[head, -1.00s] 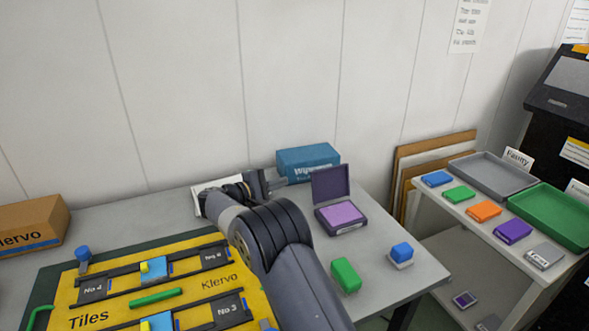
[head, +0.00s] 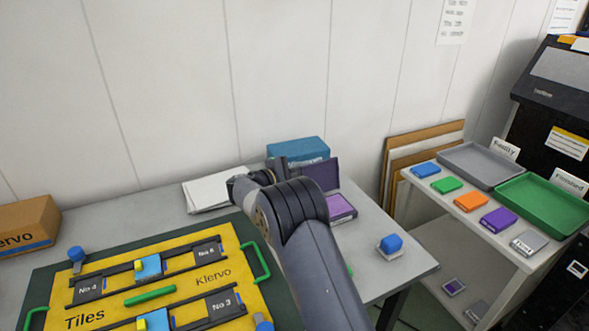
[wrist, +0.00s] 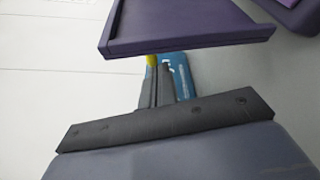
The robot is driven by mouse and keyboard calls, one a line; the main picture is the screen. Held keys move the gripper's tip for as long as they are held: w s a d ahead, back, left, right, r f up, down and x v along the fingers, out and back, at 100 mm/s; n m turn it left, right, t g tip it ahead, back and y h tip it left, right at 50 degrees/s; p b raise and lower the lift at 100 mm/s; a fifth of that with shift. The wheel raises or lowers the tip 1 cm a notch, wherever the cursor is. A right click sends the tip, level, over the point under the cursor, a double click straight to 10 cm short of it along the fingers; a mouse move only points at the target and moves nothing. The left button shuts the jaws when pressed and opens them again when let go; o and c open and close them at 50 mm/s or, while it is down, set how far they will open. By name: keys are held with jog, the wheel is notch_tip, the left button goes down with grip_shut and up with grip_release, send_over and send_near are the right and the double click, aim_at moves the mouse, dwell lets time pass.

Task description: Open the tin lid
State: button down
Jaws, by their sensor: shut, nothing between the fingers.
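The purple tin (head: 342,208) stands on the grey table with its lid (head: 322,173) raised upright at the back and its lilac pad showing. My arm covers the tin's left part in the head view. In the wrist view the lid (wrist: 185,30) is large at the top. My gripper (wrist: 157,88) is shut and empty, with its fingers just below the lid's edge in that picture. In the head view my gripper (head: 277,164) is left of the lid, in front of the blue box. I cannot tell whether it touches the lid.
The blue box (head: 298,149) stands behind the tin. A blue-topped block (head: 390,243) is at the table's right. A yellow tile board (head: 200,262) fills the front left, with white paper (head: 207,191) behind it. A shelf (head: 418,186) with several coloured pads stands right.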

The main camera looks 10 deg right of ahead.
jog(key=shift+s+r, duration=0.15)
jog(key=shift+s, duration=0.15)
jog(key=shift+b, duration=0.6)
jog(key=shift+s+d+m+b, duration=0.15)
jog(key=shift+s+m+b, duration=0.2)
jog(key=shift+b, duration=0.85)
jog(key=b, duration=0.1)
jog(key=m+b, duration=0.1)
jog(key=shift+s+d+r+t+b, duration=0.1)
jog(key=shift+s+r+t+b, duration=0.15)
jog(key=shift+r+t+b, duration=0.1)
jog(key=shift+s+r, duration=0.1)
jog(key=shift+r, duration=0.2)
